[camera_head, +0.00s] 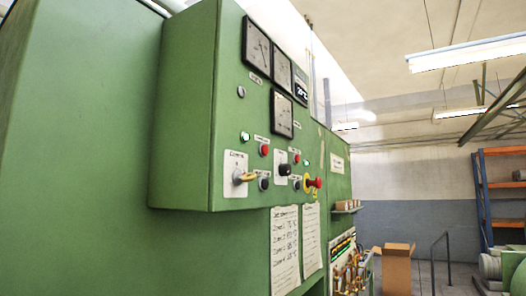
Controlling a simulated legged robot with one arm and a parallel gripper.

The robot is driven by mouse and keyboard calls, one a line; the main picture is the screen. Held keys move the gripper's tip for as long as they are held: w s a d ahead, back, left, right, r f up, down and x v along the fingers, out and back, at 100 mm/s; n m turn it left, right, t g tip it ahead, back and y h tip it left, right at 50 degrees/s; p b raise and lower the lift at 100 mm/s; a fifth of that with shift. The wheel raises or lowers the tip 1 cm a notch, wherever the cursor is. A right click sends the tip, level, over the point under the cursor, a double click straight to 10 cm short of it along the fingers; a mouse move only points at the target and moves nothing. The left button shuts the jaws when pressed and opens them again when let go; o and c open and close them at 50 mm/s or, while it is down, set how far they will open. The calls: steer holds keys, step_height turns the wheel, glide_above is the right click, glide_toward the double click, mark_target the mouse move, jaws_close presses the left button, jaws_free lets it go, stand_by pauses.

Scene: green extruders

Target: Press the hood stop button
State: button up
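A green control box (185,110) juts out from the green machine on the left. Its panel carries several buttons, and their labels are too small to read, so I cannot tell which is the hood stop. A red button (264,150) sits above a dark button (264,184). Another red button (295,158) sits farther right above a second dark button (296,185). A larger red mushroom knob (315,182) stands out from a yellow base. My gripper is out of view.
Gauges (257,48) fill the upper panel. Paper sheets (285,248) hang below the box. A cardboard box (396,268), a metal railing (441,258) and an orange-and-blue rack (482,200) stand at the right. Some open floor shows between the cardboard box and the rack.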

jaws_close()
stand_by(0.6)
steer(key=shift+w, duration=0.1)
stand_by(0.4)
